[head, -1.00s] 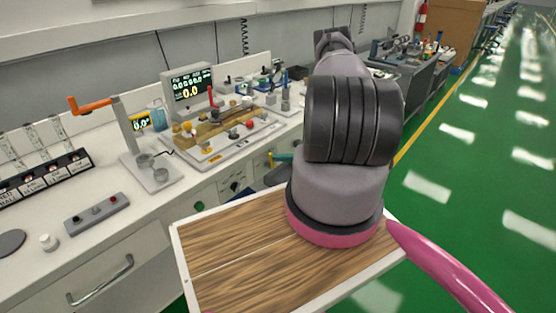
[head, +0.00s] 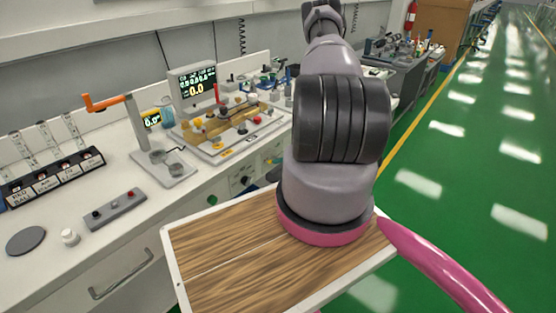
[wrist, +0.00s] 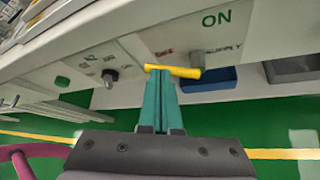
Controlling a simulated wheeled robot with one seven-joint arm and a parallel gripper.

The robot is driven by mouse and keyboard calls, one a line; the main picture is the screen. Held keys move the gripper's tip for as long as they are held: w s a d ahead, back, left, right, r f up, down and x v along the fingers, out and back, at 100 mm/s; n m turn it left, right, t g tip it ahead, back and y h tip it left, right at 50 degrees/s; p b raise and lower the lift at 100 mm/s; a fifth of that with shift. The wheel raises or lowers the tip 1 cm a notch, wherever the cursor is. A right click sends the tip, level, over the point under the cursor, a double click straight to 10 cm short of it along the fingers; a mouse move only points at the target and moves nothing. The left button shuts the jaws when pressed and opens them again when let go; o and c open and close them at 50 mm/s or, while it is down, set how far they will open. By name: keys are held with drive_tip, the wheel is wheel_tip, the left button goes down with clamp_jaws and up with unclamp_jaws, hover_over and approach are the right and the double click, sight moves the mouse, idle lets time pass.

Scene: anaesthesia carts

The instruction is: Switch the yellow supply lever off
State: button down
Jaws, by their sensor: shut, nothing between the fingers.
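The yellow supply lever (wrist: 173,71) lies almost level across the cart's front panel in the wrist view, with a grey boss at its right end. A green ON label (wrist: 216,18) is up and right of it. A red label, partly hidden, and a SUPPLY label (wrist: 224,49) sit close behind it. My gripper (wrist: 161,79) has its teal fingers together with nothing between them. The fingertips are right at the left half of the lever; I cannot tell whether they touch it. In the head view my arm hides the gripper and lever.
A dark knob (wrist: 109,75) is on the panel left of the lever. A blue bin (wrist: 210,79) is beyond the lever, below the panel. In the head view, the bench top carries a display (head: 194,88), an orange-handled stand (head: 136,118) and a vial rack (head: 50,180). Green floor is open at right.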

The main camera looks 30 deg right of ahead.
drive_tip(key=shift+s+a+f+n+h, duration=0.15)
drive_tip(key=shift+a+f+n+h, duration=0.25)
drive_tip(key=shift+a+f, duration=0.1)
drive_tip(key=shift+d, duration=0.1)
drive_tip(key=shift+w+d+f, duration=0.3)
drive_tip(key=shift+d, duration=0.35)
